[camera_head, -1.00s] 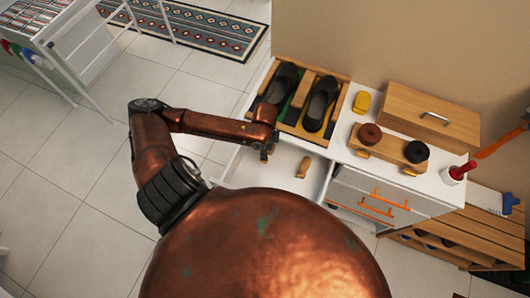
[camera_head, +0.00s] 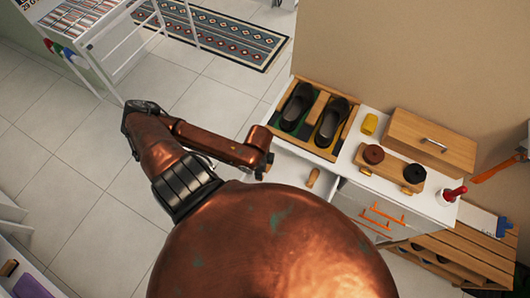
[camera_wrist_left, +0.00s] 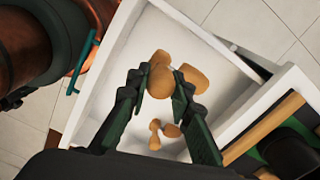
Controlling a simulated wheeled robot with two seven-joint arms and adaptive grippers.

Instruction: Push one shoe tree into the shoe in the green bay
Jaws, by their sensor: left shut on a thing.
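In the head view, a dark shoe (camera_head: 298,106) lies in the green bay at the left of a wooden-framed tray (camera_head: 348,131). A second dark shoe (camera_head: 331,121) lies in the yellow bay beside it. My left gripper (camera_wrist_left: 165,85) is shut on a wooden shoe tree (camera_wrist_left: 160,76) above the open white drawer; a rounded wooden part also shows just right of the fingers, and I cannot tell whether it belongs to the same piece. Other wooden pieces (camera_wrist_left: 155,134) lie on the drawer floor. One (camera_head: 313,177) shows in the head view. My right gripper is not in view.
The white drawer (camera_head: 290,163) stands open below the tray. The cabinet top holds a yellow block (camera_head: 369,124), a wooden stand with brown (camera_head: 373,155) and black (camera_head: 414,173) round items, and a wooden box (camera_head: 430,139). A slatted rack (camera_head: 455,255) stands at lower right.

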